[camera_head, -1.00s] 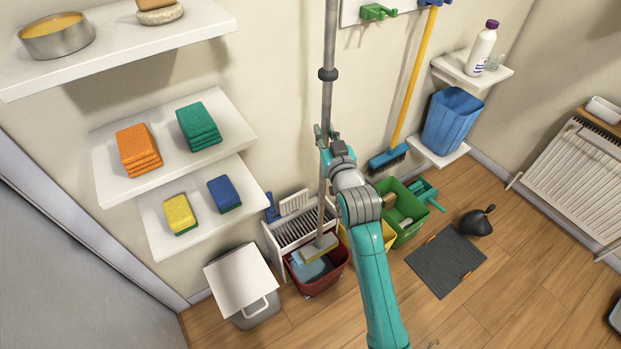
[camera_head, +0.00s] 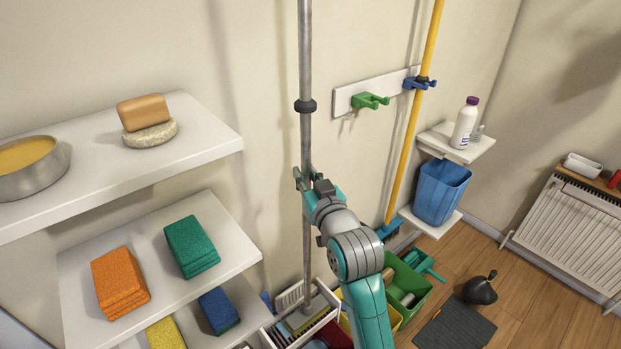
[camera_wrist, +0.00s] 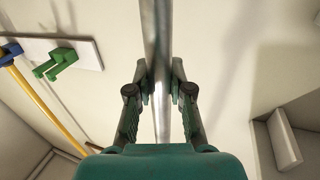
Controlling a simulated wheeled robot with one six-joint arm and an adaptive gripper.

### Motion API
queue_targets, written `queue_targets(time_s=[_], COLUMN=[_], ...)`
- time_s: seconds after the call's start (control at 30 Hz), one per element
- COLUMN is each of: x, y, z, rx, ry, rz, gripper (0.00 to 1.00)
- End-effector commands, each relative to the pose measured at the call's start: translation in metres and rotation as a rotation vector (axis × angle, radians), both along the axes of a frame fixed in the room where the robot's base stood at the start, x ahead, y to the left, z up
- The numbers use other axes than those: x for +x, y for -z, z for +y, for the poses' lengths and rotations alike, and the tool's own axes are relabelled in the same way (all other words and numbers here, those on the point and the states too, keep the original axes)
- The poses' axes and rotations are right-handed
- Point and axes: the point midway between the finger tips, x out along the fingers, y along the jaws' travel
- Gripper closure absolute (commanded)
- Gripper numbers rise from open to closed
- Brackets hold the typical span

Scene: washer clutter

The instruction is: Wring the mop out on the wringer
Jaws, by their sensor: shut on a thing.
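The mop's grey metal pole (camera_head: 306,65) with a black collar stands nearly upright in front of the wall. My gripper (camera_head: 306,184) is shut around the pole below the collar. In the wrist view my gripper (camera_wrist: 161,84) has its fingers on both sides of the pole (camera_wrist: 156,30). The pole runs down to the white slatted rack (camera_head: 325,310), where a yellowish and blue mop head (camera_head: 300,326) shows low in the picture. The red bucket (camera_head: 337,335) beside it is mostly cut off. I cannot tell which part is the wringer or whether the head touches it.
Shelves at left hold an orange sponge stack (camera_head: 119,282), a green stack (camera_head: 191,246) and a soap bar (camera_head: 143,111). A yellow-handled broom (camera_head: 412,120) hangs from a blue clip. A green bin (camera_head: 405,290) stands right of my arm. Open floor (camera_head: 540,320) lies at right.

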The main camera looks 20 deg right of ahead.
Motion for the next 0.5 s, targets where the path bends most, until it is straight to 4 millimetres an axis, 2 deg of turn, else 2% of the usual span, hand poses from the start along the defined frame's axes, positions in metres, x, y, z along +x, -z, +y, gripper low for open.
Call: queue_targets(time_s=[0.5], x=[0.036], y=[0.015], z=[0.012], rx=[0.0], ry=[0.0], rz=[-0.001], gripper=[1.0])
